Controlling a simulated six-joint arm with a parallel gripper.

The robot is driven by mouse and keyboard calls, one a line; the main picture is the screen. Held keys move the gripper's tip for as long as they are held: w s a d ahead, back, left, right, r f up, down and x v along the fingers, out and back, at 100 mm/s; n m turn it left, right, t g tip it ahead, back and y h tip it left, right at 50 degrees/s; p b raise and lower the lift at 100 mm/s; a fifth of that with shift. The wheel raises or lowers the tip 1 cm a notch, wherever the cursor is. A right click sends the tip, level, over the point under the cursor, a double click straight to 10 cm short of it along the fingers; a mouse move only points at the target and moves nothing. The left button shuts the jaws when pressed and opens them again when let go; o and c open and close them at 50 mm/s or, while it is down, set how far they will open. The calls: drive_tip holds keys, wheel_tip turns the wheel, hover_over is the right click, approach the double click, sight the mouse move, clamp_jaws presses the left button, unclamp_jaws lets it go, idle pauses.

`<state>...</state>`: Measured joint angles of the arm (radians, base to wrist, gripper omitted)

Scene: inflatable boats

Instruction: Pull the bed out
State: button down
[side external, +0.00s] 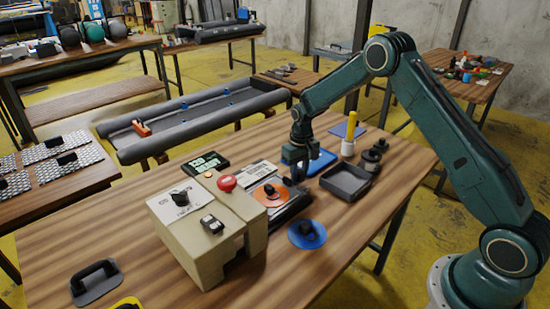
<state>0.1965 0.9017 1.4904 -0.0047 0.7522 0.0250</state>
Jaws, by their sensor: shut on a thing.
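The beige machine (172,222) stands on the wooden table, with a red button, a dark knob and a small display on top. The bed (290,208), a flat dark plate, sticks out from the machine's right side. A pale patterned sheet (259,173) and an orange disc (268,201) with a dark knob lie over it. My gripper (294,183) points down at the bed's outer end, and its fingers are closed on the bed's edge there. The exact contact is small and partly hidden by the fingers.
A blue disc (307,236) with a dark knob lies just in front of the bed. The table's front right is clear.

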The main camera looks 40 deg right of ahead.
drive_tip(key=shift+d, duration=0.4)
drive_tip(key=c, duration=1.4)
unclamp_jaws()
drive_tip(key=shift+r, duration=0.1)
drive_tip(key=shift+a, duration=0.1)
drive_tip(key=shift+r, duration=0.5)
wheel_tip(320, 180, up, 13)
drive_tip(key=shift+f, duration=0.15)
